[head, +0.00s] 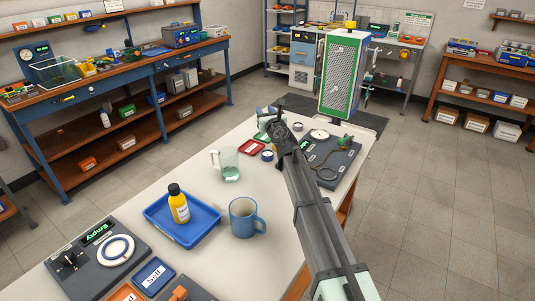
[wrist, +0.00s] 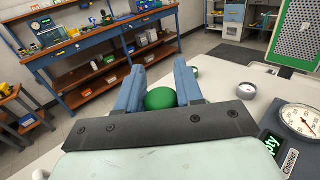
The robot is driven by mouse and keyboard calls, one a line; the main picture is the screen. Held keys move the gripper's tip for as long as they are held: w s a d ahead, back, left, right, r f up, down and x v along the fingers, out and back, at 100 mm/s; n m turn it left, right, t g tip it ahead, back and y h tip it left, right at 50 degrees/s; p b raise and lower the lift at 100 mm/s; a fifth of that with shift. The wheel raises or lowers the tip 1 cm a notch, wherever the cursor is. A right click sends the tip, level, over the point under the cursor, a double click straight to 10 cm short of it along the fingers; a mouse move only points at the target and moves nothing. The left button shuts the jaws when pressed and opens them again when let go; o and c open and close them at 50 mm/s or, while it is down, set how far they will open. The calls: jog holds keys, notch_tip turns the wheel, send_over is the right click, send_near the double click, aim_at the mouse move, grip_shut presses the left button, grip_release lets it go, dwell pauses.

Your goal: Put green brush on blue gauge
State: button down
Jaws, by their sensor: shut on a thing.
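My gripper (wrist: 160,88) has its two blue-grey fingers closed around a rounded green object, which I take to be the green brush (wrist: 160,99); only its rounded end shows between the fingers. In the head view my gripper (head: 270,118) is over the far end of the white table, and the brush is mostly hidden there. A small round piece with a dark blue rim (head: 267,155), possibly the blue gauge, lies on the table below and nearer than the gripper, beside a red tray (head: 251,147). The brush is apart from it.
A dark panel (head: 345,152) with a white dial and a cable lies right of my gripper. A glass mug (head: 226,165), a blue tray (head: 160,226) with a yellow bottle (head: 178,204), and a blue mug (head: 243,216) stand nearer. A green-framed cabinet (head: 342,75) stands beyond the table.

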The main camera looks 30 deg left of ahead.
jog(key=shift+w+r, duration=0.1)
jog(key=shift+d, duration=0.1)
notch_tip(320, 180, down, 6)
dwell(0.7)
jog(key=shift+f, duration=2)
jog(key=shift+f, duration=0.1)
jog(key=c, duration=0.7)
grip_release()
